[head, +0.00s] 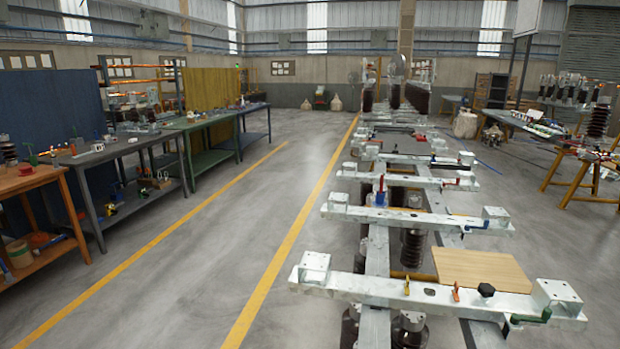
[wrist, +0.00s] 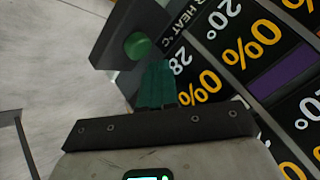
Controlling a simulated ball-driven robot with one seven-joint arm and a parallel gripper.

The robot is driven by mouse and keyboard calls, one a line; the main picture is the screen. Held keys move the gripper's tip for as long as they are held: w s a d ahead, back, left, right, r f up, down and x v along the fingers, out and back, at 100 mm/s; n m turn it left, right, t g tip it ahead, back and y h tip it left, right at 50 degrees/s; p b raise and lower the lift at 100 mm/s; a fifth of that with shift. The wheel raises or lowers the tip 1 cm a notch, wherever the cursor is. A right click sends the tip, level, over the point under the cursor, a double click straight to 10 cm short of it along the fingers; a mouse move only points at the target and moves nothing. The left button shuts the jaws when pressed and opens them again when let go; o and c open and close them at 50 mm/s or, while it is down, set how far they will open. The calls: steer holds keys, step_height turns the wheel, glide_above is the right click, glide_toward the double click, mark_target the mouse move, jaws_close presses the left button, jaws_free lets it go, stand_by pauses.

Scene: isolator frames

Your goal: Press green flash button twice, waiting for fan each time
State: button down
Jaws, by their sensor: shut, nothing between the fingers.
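A round green button (wrist: 137,45) sits on a dark block in the upper left of the wrist view. My gripper (wrist: 155,66) is shut, its teal fingers together with nothing between them. The fingertips appear just below and right of the button in the picture. I cannot tell whether they touch it. A dark display panel (wrist: 210,62) with white and orange figures, such as 20°, 28 and 0%, and the word HEAT lies beside the block. No fan can be made out in the wrist view. My gripper and the button do not show in the head view.
The head view shows a workshop hall with a row of metal crossbeams (head: 420,294) at right. Workbenches with tools (head: 150,135) line the left. Grey floor (head: 215,240) with yellow lines lies clear between them. A wooden board (head: 480,268) rests near the front beam.

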steer(key=shift+f, duration=0.15)
stand_by(0.5)
steer(key=shift+f, duration=0.35)
steer(key=shift+f+b, duration=0.35)
steer(key=shift+f, duration=0.25)
stand_by(0.7)
steer(key=shift+r, duration=0.1)
steer(key=shift+r+p, duration=1)
steer(key=shift+p, duration=0.15)
steer(key=shift+r, duration=0.1)
step_height(320, 180, up, 6)
steer(key=p, duration=0.6)
